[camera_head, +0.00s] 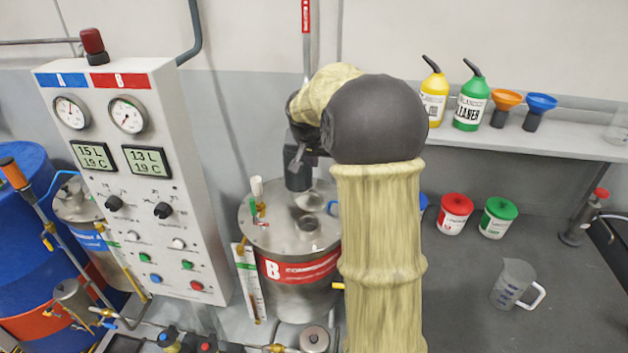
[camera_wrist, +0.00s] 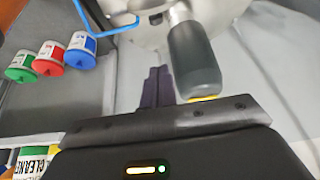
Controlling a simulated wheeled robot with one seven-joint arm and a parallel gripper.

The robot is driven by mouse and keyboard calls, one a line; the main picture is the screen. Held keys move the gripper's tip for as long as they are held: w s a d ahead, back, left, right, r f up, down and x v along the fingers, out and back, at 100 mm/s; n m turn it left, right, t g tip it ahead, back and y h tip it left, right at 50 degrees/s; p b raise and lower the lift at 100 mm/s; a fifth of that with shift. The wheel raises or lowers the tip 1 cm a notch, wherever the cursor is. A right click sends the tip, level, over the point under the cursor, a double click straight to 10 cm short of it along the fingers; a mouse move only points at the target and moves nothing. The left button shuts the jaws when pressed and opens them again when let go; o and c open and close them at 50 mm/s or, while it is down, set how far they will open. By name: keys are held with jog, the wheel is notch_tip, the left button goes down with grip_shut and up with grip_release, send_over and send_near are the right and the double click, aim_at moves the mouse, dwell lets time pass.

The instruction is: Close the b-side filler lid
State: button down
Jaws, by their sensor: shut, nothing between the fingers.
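The B tank (camera_head: 300,297) is a steel drum with a red B band, left of my arm in the head view. On its top is a round filler neck (camera_head: 309,225). Behind the neck is a round steel piece (camera_head: 308,201), which looks like the raised lid, with a blue handle (camera_head: 332,208) beside it. A blue bent bar (camera_wrist: 103,26) also shows in the wrist view. My gripper (camera_head: 297,160) is above the tank's back part, mostly hidden by my wrist. In the wrist view its dark fingers (camera_wrist: 157,85) are shut and empty, beside a dark grey cylinder (camera_wrist: 194,60).
The control panel (camera_head: 130,215) stands left of the tank. A white-handled valve (camera_head: 257,188) rises from the tank top. A shelf (camera_head: 540,145) with bottles and funnels is at the right. Tubs and a measuring jug (camera_head: 511,284) stand on the grey bench.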

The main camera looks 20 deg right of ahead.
aim_at(311, 199)
jog(key=shift+w+d+r, duration=0.2)
jog(key=shift+d+r, duration=0.1)
jog(key=shift+d, duration=0.05)
notch_tip(311, 199, down, 9)
jog(key=p, duration=0.3)
jog(key=shift+w+d+f, duration=0.15)
jog(key=shift+w+d, duration=0.05)
jog(key=shift+w, duration=0.2)
dwell(0.5)
jog(key=shift+s+f+b, duration=0.1)
jog(key=shift+f+b, duration=0.1)
jog(key=shift+b, duration=0.8)
